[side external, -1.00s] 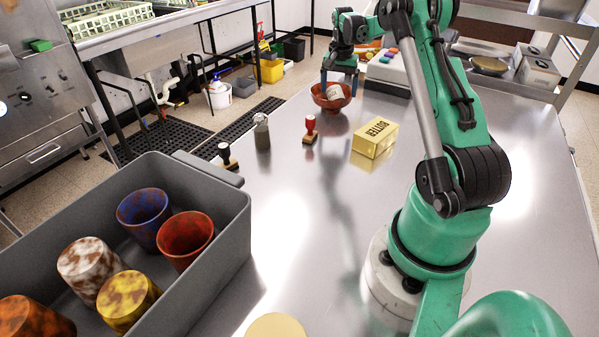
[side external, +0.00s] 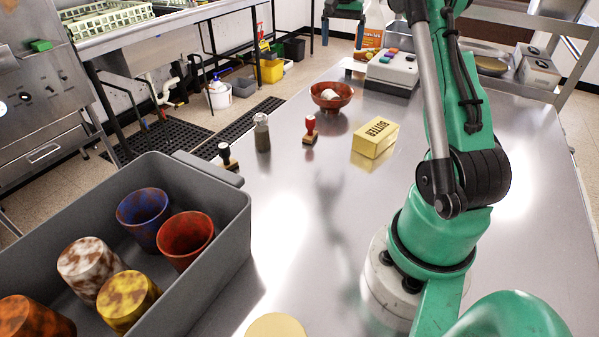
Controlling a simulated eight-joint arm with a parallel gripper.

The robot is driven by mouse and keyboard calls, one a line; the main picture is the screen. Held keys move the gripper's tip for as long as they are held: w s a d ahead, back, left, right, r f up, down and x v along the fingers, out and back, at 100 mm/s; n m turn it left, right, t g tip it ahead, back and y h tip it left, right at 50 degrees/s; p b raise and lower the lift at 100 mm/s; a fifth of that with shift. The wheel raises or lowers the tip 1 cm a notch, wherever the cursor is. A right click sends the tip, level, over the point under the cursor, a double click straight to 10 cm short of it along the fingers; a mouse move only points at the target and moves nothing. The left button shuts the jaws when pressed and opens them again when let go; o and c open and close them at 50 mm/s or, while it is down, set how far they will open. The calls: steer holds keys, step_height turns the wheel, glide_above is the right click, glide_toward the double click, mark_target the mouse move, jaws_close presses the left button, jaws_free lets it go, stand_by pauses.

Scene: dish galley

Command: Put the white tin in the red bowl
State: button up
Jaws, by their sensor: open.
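The red bowl (side external: 331,106) stands upright on the steel table toward the far end. The white tin (side external: 330,94) lies inside it, tilted, with its upper part showing above the near rim and its lower part hidden. My gripper (side external: 343,42) is at the top edge of the picture, well above and apart from the bowl. Its two fingers are spread open with nothing between them, and its upper part is cut off by the frame.
A gold butter block (side external: 375,138), a red-handled stamp (side external: 310,130), a shaker (side external: 262,133) and a dark-handled stamp (side external: 227,157) stand nearer. A box with coloured buttons (side external: 392,70) and a spray bottle (side external: 373,25) are behind. A grey bin (side external: 215,262) holds several cups.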

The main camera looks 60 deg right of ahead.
steer(key=w+a+r+n+t, duration=0.1)
steer(key=w+a+r+n, duration=0.15)
steer(key=a, duration=0.55)
steer(key=w+a+r+n+t, duration=0.15)
steer(key=a+n, duration=0.25)
steer(key=a, duration=0.4)
steer(key=s+a+f+n+t, duration=0.2)
steer(key=s+a+f+n, duration=0.1)
steer(key=a, duration=0.6)
steer(key=s+a+f+n+t+y, duration=0.1)
steer(key=s+a+f+n, duration=0.3)
steer(key=a, duration=0.5)
steer(key=shift+a+f+n+t, duration=0.4)
steer(key=shift+f+n+t, duration=0.35)
steer(key=shift+f+n, duration=0.25)
